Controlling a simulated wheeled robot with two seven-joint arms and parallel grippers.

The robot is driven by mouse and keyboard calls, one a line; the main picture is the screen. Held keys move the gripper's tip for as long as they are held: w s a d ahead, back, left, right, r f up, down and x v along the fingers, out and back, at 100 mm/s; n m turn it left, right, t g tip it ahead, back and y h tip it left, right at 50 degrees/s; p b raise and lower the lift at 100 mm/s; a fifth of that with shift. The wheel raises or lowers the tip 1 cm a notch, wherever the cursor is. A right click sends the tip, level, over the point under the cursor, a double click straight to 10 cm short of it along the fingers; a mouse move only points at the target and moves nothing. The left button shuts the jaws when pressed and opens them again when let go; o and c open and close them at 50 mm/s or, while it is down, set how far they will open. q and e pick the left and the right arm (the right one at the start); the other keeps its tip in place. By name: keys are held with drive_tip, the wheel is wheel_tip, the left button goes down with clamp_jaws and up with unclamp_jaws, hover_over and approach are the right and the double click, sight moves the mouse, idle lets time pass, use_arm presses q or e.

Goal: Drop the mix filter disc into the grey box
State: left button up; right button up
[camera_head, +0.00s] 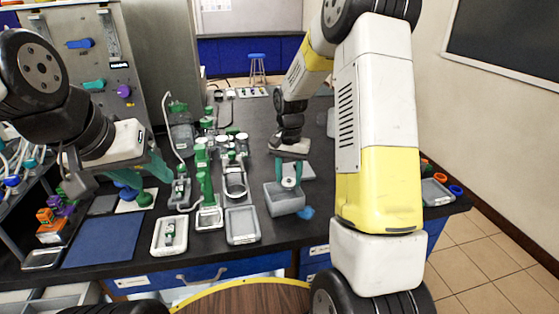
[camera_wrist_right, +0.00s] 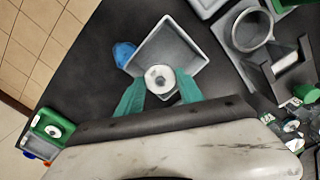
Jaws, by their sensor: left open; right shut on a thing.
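The mix filter disc (camera_wrist_right: 160,78) is a small white-grey round piece with a dark centre. My right gripper (camera_wrist_right: 161,88) is shut on it, with one teal finger at each side. In the wrist view the disc overlaps the near part of the open grey box (camera_wrist_right: 170,43). In the head view the right gripper (camera_head: 291,183) points down over the grey box (camera_head: 285,204), near its back rim; the exact height above the floor of the box is hard to tell. My left gripper (camera_head: 150,178) is open, off to the left above the bench.
A blue object (camera_head: 306,212) lies beside the box's right side. Grey trays (camera_head: 242,226) and green-and-white bioreactor parts (camera_head: 205,190) stand left of the box. A blue mat (camera_head: 103,242) lies at the left front. Some dark bench is clear right of the box.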

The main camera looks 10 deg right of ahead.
sight(289, 180)
drive_tip(key=shift+f, duration=0.55)
drive_tip(key=o, duration=1.4)
drive_tip(key=shift+r, duration=0.15)
wheel_tip(289, 180, up, 8)
drive_tip(key=shift+f, duration=0.2)
drive_tip(key=shift+s, duration=0.1)
